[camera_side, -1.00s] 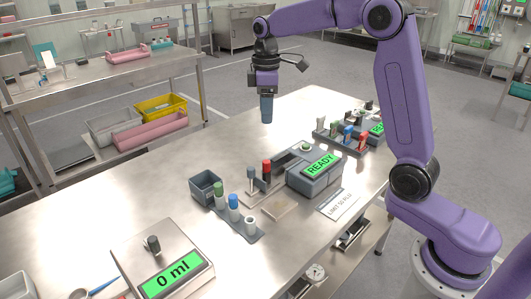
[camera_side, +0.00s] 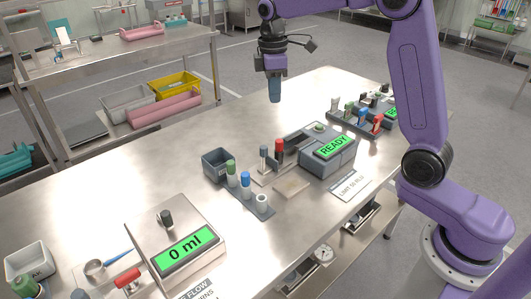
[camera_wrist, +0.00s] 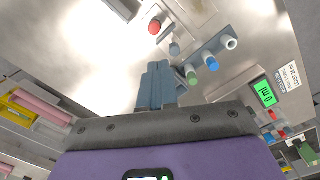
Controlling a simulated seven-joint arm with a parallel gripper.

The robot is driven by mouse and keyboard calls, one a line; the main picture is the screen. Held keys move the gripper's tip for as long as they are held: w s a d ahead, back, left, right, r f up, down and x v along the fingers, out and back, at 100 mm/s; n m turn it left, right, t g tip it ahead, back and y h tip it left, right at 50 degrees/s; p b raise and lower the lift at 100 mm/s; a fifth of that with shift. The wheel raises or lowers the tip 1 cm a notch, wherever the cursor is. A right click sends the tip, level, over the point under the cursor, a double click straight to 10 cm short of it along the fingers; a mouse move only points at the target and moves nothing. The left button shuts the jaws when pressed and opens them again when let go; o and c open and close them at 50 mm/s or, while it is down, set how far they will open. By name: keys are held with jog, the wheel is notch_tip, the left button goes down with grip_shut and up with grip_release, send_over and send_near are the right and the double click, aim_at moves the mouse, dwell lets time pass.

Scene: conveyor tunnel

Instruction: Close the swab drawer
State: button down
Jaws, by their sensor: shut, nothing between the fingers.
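My gripper (camera_side: 275,98) hangs over the steel table (camera_side: 130,185), pointing down and apart from the objects on it. Its blue-grey fingers (camera_wrist: 155,85) are together and empty in the wrist view. No drawer is labelled as the swab drawer in legible writing. A grey tray-like part (camera_side: 360,217) sticks out below the table's front edge in the side view, far to the lower right of my gripper. I cannot tell whether it is the swab drawer, or how far it is open.
A READY device (camera_side: 334,147), a rack of coloured-cap tubes (camera_side: 258,206), a grey bin (camera_side: 217,165) and a 0 ml device (camera_side: 184,249) stand on the table. Another tube rack (camera_side: 355,120) is at the back right. The table left of the gripper is clear.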

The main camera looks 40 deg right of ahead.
aim_at(281, 142)
jog(key=s+a+f+n+t+h, duration=0.1)
jog(key=a+f+n+h, duration=0.1)
jog(key=a+n, duration=0.4)
jog(key=s+a+f+n+h, duration=0.1)
jog(key=a+f+n+h, duration=0.15)
jog(key=a, duration=0.65)
jog(key=w+d+f, duration=0.1)
jog(key=d+f, duration=0.6)
jog(key=f, duration=0.1)
jog(key=shift+w+d+f+y, duration=0.15)
jog(key=shift+d+f+y, duration=0.1)
jog(key=shift+d+y, duration=0.1)
jog(key=shift+n, duration=0.25)
jog(key=shift+d, duration=0.15)
jog(key=d, duration=0.9)
jog(key=shift+d, duration=0.1)
